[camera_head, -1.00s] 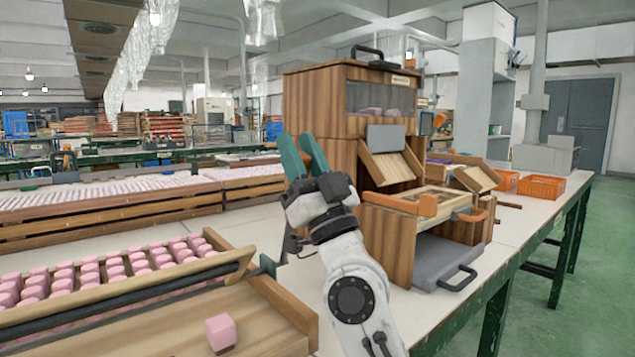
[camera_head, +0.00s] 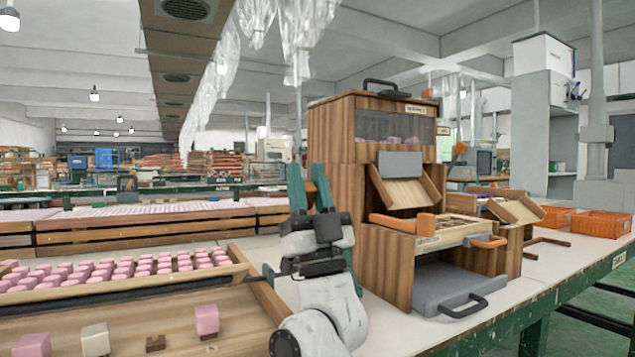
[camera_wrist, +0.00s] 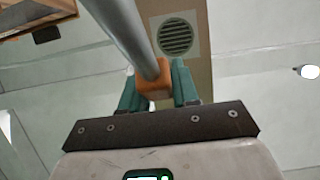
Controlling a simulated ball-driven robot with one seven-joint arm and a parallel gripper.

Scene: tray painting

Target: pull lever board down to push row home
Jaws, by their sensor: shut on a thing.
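My gripper (camera_head: 310,190) points upward beside the left side of the wooden dispenser (camera_head: 335,135). In the wrist view its green fingers (camera_wrist: 157,87) are closed around an orange handle (camera_wrist: 154,82) at the end of a grey bar (camera_wrist: 128,32). A little orange also shows between the fingers in the head view. The bar's other end is not visible. I cannot clearly make out the lever board itself. The dispenser has a sloped wooden chute (camera_head: 405,190) and a slotted tray (camera_head: 445,232) with orange grips in front. A grey drawer with a black handle (camera_head: 462,306) is below.
Rows of pink blocks (camera_head: 120,268) fill a wooden tray at left. A loose pink block (camera_head: 207,320), a pale block (camera_head: 95,340) and a brown piece (camera_head: 155,343) lie on the front board. Orange crates (camera_head: 600,223) stand at right.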

